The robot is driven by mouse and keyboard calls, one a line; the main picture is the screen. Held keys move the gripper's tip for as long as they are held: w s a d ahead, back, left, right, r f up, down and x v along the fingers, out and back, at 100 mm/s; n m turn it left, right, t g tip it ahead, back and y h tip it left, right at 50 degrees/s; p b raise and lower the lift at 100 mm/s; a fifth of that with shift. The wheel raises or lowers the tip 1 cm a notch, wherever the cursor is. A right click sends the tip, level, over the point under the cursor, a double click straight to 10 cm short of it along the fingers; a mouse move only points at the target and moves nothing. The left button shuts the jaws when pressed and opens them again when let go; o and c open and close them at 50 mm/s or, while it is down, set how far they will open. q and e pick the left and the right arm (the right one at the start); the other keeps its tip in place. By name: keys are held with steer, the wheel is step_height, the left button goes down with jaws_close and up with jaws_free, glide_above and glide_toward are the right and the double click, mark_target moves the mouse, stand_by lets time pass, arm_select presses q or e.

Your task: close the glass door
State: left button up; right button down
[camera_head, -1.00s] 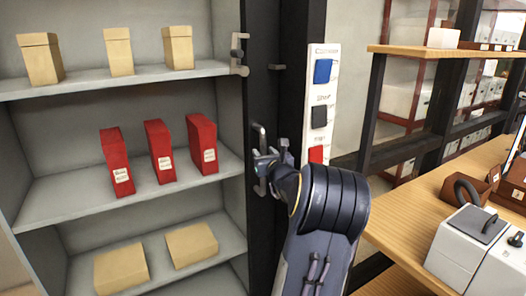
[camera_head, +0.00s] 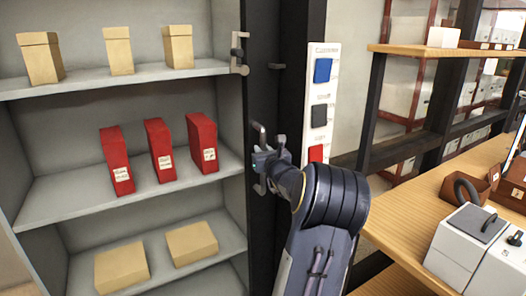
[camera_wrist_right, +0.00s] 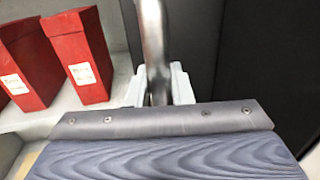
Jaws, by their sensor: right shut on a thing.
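The glass door's handle (camera_head: 258,134) is a grey metal vertical bar by the dark frame at the shelf cabinet's right side. It also shows in the right wrist view as a shiny bar (camera_wrist_right: 153,42). My right gripper (camera_head: 266,167) is at this handle; in the wrist view its pale fingers (camera_wrist_right: 158,88) are on both sides of the bar, shut on it. The glass pane itself is hard to make out, and I cannot tell how far the door stands open. My left gripper is not in view.
The grey cabinet shelves (camera_head: 60,196) hold tan boxes (camera_head: 40,60) and red boxes (camera_head: 161,150). A label panel (camera_head: 320,95) is on the dark post right of the handle. A wooden table (camera_head: 412,215) with a white and grey machine (camera_head: 462,245) stands at right.

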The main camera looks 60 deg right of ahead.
steer(key=shift+s+d+r, duration=0.1)
steer(key=shift+s+d, duration=0.4)
steer(key=shift+d, duration=0.15)
steer(key=c, duration=1.6)
jaws_free()
steer(key=shift+c, duration=0.2)
steer(key=o, duration=0.3)
steer(key=shift+s+d, duration=0.1)
steer(key=shift+d, duration=0.05)
